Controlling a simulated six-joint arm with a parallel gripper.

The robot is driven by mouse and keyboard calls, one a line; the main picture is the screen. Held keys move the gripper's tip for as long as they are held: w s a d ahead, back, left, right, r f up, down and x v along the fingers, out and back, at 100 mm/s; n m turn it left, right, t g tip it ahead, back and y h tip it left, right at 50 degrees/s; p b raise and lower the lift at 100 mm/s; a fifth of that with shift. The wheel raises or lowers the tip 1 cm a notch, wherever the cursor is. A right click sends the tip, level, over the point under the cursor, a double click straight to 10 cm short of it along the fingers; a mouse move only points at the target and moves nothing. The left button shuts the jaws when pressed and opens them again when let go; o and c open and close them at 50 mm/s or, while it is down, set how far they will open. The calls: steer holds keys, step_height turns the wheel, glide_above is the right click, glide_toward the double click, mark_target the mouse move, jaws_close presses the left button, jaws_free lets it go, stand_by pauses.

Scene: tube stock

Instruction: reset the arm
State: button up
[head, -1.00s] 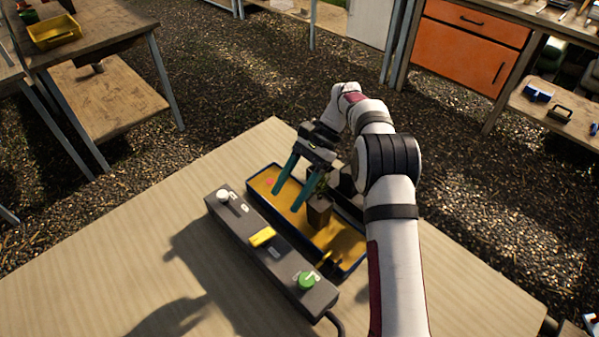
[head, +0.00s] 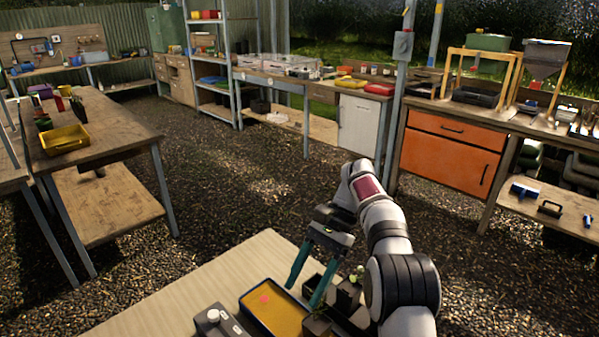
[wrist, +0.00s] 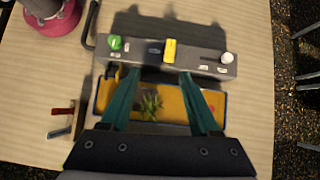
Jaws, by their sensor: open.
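My gripper (head: 302,296) is open and empty, its two teal fingers pointing down above the tray. In the wrist view my gripper (wrist: 159,74) has its fingers well apart, with nothing between the tips. The yellow-bottomed tray with a dark blue rim (head: 262,304) lies below it on the table. A potted plant (wrist: 151,104) stands in the tray, between the fingers as the wrist view sees it but farther down. My arm is bent over the right side of the table.
A grey control box (wrist: 200,66) with a green button (wrist: 115,43), a yellow switch (wrist: 170,50) and a white knob (wrist: 227,58) lies alongside the tray. The table's left side (head: 170,312) is bare.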

steer(key=s+d+r+n+t+h, duration=0.1)
steer(key=s+d+r, duration=0.15)
steer(key=s, duration=0.55)
steer(key=s+d+r+n+t+h, duration=0.15)
steer(key=s+r, duration=0.25)
steer(key=s, duration=0.4)
steer(key=s+f+t, duration=0.1)
steer(key=s+f, duration=0.2)
steer(key=s, duration=0.4)
steer(key=s+d+f+t+h, duration=0.1)
steer(key=s+f+t, duration=0.1)
steer(key=s+f, duration=0.2)
steer(key=s, duration=0.3)
steer(key=shift+d, duration=0.15)
steer(key=shift+s, duration=0.1)
